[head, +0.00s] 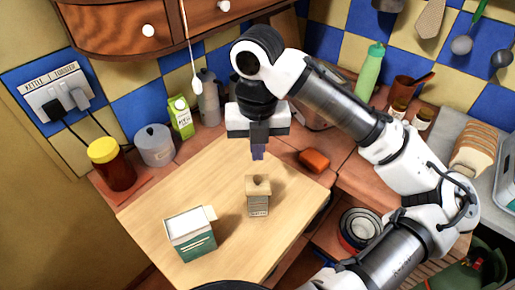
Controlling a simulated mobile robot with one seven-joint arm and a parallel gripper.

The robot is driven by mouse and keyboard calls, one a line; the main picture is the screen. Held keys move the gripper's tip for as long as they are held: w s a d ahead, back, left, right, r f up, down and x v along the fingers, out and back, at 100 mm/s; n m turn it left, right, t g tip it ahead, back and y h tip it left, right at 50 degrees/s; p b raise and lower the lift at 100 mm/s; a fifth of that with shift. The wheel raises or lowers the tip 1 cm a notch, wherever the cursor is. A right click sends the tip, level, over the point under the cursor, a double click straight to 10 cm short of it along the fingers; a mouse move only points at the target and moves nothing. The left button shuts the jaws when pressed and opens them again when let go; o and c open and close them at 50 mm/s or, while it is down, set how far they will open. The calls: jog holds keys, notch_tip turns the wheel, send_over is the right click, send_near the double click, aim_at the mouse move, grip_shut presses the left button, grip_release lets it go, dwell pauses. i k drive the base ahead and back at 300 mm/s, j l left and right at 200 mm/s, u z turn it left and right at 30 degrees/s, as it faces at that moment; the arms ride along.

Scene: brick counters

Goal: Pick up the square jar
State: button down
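A small square jar (258,203) with a wooden-looking lid and a round knob stands upright on the light wooden board (160,208). My gripper (258,153) points down above and slightly behind the jar in the picture, with a visible gap between its fingertips and the knob. The fingers overlap from this angle, so I cannot tell whether they are open or shut. Nothing shows hanging from them.
A teal and white box (190,236) with an open-looking top stands left of the jar. A yellow-lidded jar (113,168), grey canister (155,146) and green carton (181,117) line the back left.

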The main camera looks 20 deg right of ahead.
aim_at(256, 206)
jog(key=k+l, duration=0.85)
